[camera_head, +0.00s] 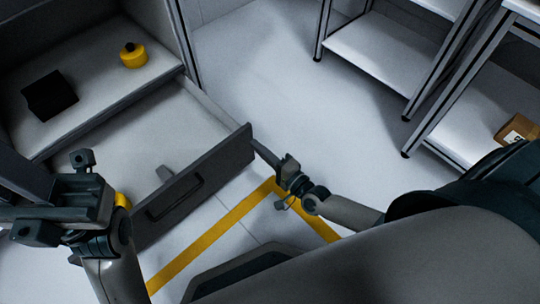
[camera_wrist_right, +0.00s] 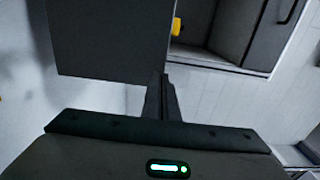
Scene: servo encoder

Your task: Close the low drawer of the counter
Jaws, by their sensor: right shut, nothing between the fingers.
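The low drawer (camera_head: 205,182) of the counter (camera_head: 100,122) stands pulled out in the head view, with its dark front panel and handle facing me. Its pale inside shows behind the panel. My right gripper (camera_head: 259,149) is shut and empty, with its tips close to the right end of the drawer front; I cannot tell if they touch. In the right wrist view the shut fingers (camera_wrist_right: 162,84) point at a dark panel (camera_wrist_right: 108,38), which looks like the drawer front. My left gripper (camera_head: 18,213) is at the left edge, its jaws unclear.
A yellow round object (camera_head: 133,56) and a black box (camera_head: 49,95) sit on the counter's surface above the drawer. White shelving (camera_head: 385,62) stands at the right, with a cardboard box (camera_head: 516,129) on a shelf. Yellow tape (camera_head: 215,238) marks the clear floor.

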